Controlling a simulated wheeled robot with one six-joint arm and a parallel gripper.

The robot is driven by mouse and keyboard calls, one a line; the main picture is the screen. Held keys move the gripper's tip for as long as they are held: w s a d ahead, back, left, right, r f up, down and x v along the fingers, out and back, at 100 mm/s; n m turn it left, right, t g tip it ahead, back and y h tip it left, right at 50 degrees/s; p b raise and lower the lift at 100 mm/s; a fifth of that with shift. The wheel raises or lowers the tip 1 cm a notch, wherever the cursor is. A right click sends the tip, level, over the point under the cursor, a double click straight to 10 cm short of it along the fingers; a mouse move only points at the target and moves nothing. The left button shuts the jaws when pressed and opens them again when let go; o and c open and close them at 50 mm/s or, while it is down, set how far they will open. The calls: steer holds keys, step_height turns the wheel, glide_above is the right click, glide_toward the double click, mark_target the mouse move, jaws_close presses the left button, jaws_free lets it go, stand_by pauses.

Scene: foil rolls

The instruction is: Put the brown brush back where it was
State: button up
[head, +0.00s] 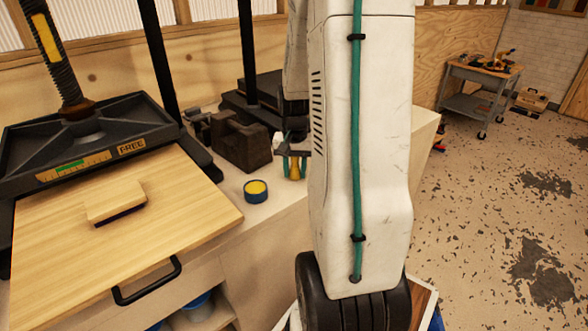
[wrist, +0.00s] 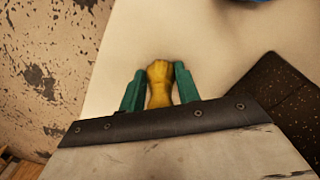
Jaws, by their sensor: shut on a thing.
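My gripper (wrist: 160,90) has its teal fingers shut on a yellow-brown, waisted handle, which I take for the brown brush (wrist: 159,85). The rest of the brush is hidden. In the head view my gripper (head: 293,166) shows small beside my white arm, over the pale bench top, with the yellow-brown brush (head: 295,170) between its fingers. I cannot tell whether the brush touches the bench.
A blue round tin with a yellow top (head: 255,191) stands left of my gripper. A dark block (head: 240,147) sits behind the tin. A black press (head: 90,140) and a wooden board with a block-like piece (head: 115,203) are at left. My arm hides much of the bench's right.

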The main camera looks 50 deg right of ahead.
steer(key=o, duration=1)
steer(key=shift+r, duration=0.1)
step_height(320, 180, up, 11)
steer(key=shift+r, duration=0.1)
steer(key=shift+a+r, duration=0.1)
steer(key=shift+r, duration=0.2)
steer(key=s+a+r+n, duration=0.1)
steer(key=a+r+n, duration=0.15)
steer(key=a, duration=0.45)
steer(key=a+r+n, duration=0.2)
steer(key=a+r, duration=0.1)
steer(key=a, duration=0.5)
steer(key=s+a+n, duration=0.2)
steer(key=s+a, duration=0.1)
steer(key=a, duration=0.2)
steer(key=s+a+n, duration=0.3)
steer(key=s+a, duration=0.1)
steer(key=a, duration=0.1)
steer(key=s+a+n+t, duration=0.1)
steer(key=s+a+n, duration=0.1)
steer(key=s+a, duration=0.2)
steer(key=shift+s+a+r, duration=0.2)
steer(key=shift+s+a, duration=0.05)
steer(key=shift+a, duration=0.2)
